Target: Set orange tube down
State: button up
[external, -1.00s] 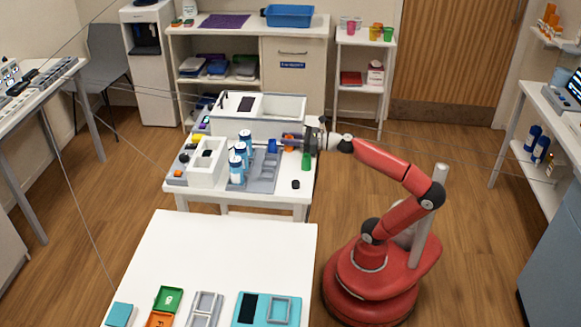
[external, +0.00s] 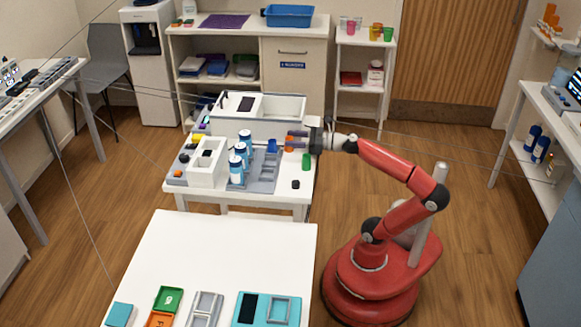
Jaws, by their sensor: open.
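The orange tube (external: 290,144) stands on the right part of the small white table (external: 285,198), behind a green tube (external: 306,161). My gripper (external: 297,140) points left at the table's right side, with its fingers at the orange tube's upper part. The gripper is open. The fingers partly cover the orange tube, and whether they touch it is too small to tell.
A blue tube (external: 272,146) stands left of the orange one on a grey tray (external: 264,182). Several blue-and-white cans (external: 237,170) and a white holder (external: 203,172) stand further left. A white bin (external: 285,107) is behind. A small black object (external: 296,185) lies in front.

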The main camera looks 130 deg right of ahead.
jog(key=p+v, duration=0.1)
jog(key=v, duration=0.8)
jog(key=shift+s+a+r+p, duration=0.1)
jog(key=shift+s+a+p, duration=0.1)
jog(key=shift+p, duration=0.1)
jog(key=shift+c, duration=0.2)
jog(key=shift+s+a, duration=0.2)
jog(key=shift+s, duration=0.05)
jog(key=shift+c, duration=1.1)
jog(key=shift+t+y, duration=0.3)
jog(key=shift+y, duration=0.1)
jog(key=b+x, duration=0.2)
jog(key=x, duration=0.3)
jog(key=b+x, duration=0.2)
jog(key=x, duration=0.4)
jog(key=shift+d+f, duration=0.25)
jog(key=shift+d, duration=0.15)
jog(key=shift+w+d+r, duration=0.1)
jog(key=shift+w+d, duration=0.1)
jog(key=shift+w, duration=0.05)
jog(key=c, duration=0.8)
jog(key=shift+n, duration=0.3)
